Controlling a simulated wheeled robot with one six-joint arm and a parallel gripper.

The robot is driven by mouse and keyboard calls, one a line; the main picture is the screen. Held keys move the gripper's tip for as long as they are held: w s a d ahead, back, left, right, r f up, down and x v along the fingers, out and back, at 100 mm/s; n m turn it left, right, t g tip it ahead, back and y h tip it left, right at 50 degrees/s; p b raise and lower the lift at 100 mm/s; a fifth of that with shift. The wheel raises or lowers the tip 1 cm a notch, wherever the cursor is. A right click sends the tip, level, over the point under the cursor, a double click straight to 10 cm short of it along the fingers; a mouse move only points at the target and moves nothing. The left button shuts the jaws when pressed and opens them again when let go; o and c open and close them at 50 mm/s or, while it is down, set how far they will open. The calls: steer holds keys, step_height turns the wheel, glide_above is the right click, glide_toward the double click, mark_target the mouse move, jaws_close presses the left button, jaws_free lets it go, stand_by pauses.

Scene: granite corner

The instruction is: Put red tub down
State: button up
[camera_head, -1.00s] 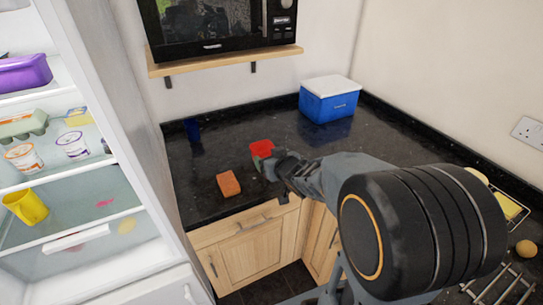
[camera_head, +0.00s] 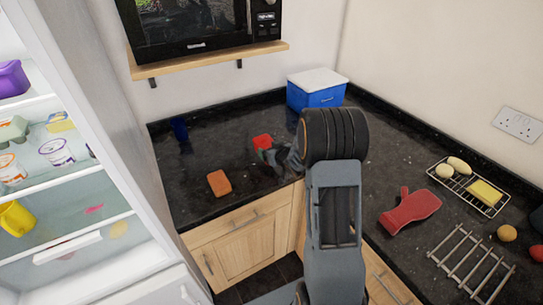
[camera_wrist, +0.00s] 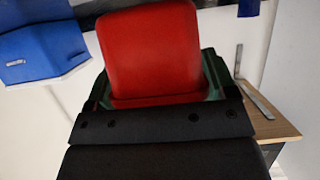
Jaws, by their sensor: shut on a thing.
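The red tub (camera_head: 262,141) is over the black granite worktop near the corner, left of the blue box. My gripper (camera_head: 270,155) is shut on it from the right side. In the wrist view the red tub (camera_wrist: 150,52) fills the upper middle, held between the dark fingers of my gripper (camera_wrist: 160,95). I cannot tell whether the tub's base touches the worktop.
An orange block (camera_head: 219,183) lies on the worktop to the front left. A blue box with a white lid (camera_head: 317,90) stands behind. A dark blue item (camera_head: 180,130) is at the back left. A red mitt (camera_head: 410,210) and wire racks (camera_head: 470,187) lie right.

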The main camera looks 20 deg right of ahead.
steer(key=shift+w+d+f+p, duration=0.15)
steer(key=shift+f+p, duration=0.1)
steer(key=shift+f, duration=0.55)
steer(key=shift+w+d+f+p, duration=0.15)
steer(key=shift+f+p, duration=0.1)
steer(key=shift+f, duration=0.5)
steer(key=shift+a+f, duration=0.15)
steer(key=shift+f, duration=0.15)
steer(key=shift+f, duration=0.2)
steer(key=o, duration=1)
steer(key=shift+s, duration=0.1)
steer(key=shift+r, duration=0.1)
